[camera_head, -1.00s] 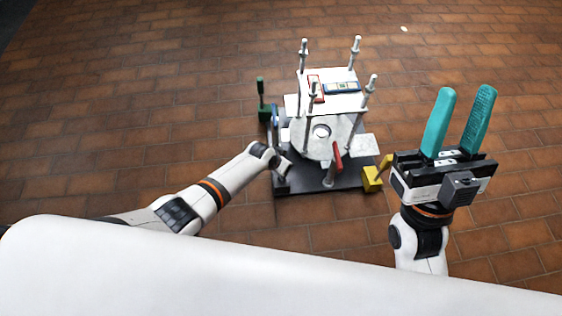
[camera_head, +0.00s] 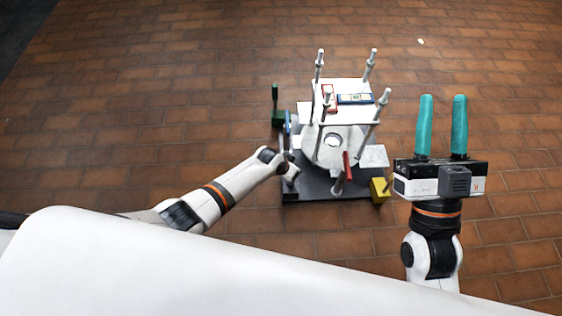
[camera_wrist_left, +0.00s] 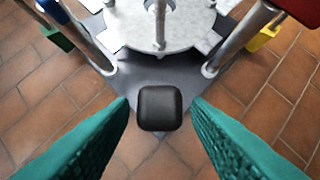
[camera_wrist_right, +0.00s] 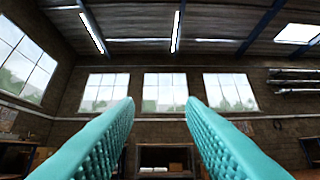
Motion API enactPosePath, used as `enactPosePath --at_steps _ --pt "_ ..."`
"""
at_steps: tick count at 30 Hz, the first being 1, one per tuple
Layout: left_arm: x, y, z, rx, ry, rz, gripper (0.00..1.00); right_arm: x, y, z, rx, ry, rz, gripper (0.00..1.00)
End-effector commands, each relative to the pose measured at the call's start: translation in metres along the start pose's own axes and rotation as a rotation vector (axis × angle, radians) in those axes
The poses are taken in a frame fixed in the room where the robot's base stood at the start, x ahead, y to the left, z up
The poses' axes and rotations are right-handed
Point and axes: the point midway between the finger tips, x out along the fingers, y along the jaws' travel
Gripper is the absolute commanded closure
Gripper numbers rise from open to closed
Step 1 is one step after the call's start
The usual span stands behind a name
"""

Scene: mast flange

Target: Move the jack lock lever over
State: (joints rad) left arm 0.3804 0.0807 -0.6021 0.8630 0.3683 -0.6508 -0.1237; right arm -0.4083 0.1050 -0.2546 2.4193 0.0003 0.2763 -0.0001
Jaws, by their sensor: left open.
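The flange rig stands on a dark base plate (camera_head: 300,188), with several coloured parts. A red lever (camera_head: 347,165) hangs at its front, a green lever (camera_head: 275,100) and a blue one (camera_head: 288,122) stand at its left, and a yellow block (camera_head: 379,190) sits at front right. I cannot tell which is the jack lock lever. In the left wrist view a black rounded knob (camera_wrist_left: 160,108) lies between the fingertips of my open left gripper (camera_wrist_left: 160,112), with space either side. In the head view this gripper is mostly hidden. My right gripper (camera_head: 441,125) is open and empty, fingers up, right of the rig.
Upright posts (camera_head: 318,70) rise around the white top plate (camera_head: 345,112) of the rig. Silver posts (camera_wrist_left: 235,45) flank the knob in the left wrist view. The brick floor (camera_head: 150,110) around the rig is clear. The right wrist view shows windows (camera_wrist_right: 165,92) and ceiling.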

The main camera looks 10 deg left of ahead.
Motion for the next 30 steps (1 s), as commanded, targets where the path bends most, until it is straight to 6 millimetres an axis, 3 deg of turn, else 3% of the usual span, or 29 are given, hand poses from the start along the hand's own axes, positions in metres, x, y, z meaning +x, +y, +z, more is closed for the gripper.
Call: enactPosePath --at_steps 7,14,21,30 --pt "-0.021 0.001 0.001 0.0 0.001 0.001 0.56 -0.005 -0.007 -0.044 -0.014 0.319 -0.014 0.64" --pt "-0.038 0.0 0.001 0.002 0.002 0.001 0.56 -0.028 -0.014 -0.081 -0.023 0.612 -0.03 0.64" --pt "-0.058 0.0 0.001 0.001 0.001 0.0 0.56 -0.066 -0.022 -0.11 -0.029 0.92 -0.051 0.64" --pt "-0.083 0.0 0.001 0.001 0.002 0.0 0.56 -0.126 -0.029 -0.126 -0.03 1.289 -0.078 0.64"
